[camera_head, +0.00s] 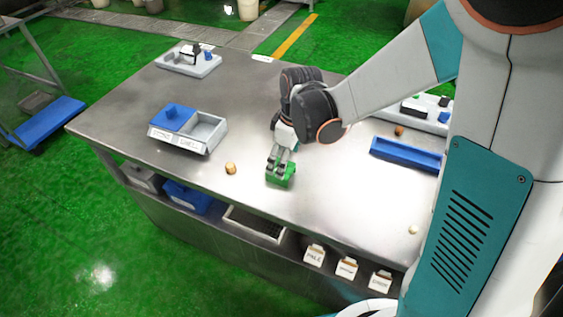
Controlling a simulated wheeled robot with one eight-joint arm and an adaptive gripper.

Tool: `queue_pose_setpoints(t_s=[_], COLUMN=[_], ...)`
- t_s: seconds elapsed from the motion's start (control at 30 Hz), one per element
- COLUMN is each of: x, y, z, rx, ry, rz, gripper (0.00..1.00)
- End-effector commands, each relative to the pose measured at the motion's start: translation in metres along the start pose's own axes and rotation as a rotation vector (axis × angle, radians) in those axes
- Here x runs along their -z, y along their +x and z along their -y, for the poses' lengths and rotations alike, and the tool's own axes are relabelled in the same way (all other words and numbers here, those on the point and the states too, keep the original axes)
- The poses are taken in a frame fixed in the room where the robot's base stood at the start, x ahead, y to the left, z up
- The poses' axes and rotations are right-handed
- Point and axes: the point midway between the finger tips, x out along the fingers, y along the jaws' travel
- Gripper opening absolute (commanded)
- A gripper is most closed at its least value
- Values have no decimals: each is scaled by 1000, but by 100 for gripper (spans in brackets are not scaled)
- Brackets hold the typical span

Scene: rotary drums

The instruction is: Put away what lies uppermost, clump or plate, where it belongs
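My gripper (281,161) points down over the front middle of the metal table, with its fingers at a green block (286,182). The fingers cover part of the block, and I cannot tell whether they are shut on it. A small brown clump (230,168) lies on the table left of the gripper. The tray's front labels are too small to read surely. I cannot make out which piece is the plate.
A blue trough (405,153) lies at the right, with another brown piece (399,131) behind it. A pale piece (413,230) is near the right front. A white tray (188,61) stands far left. Three small cartons (346,268), one marked PALE, sit on the lower shelf.

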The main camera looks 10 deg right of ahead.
Motion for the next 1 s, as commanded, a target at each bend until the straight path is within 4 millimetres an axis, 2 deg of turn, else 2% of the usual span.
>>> queue_pose_setpoints(t_s=[0.03, 0.2, 0.57, 1.0], x=[0, 0, -4, -51], y=[-15, -45, -75, -149], z=[0, 0, 2, 23], rx=[0, 0, -13, -166], ry=[0, -1, 28, 354], rz=[0, 0, -7, -118], gripper=[78, 78, 78, 78])
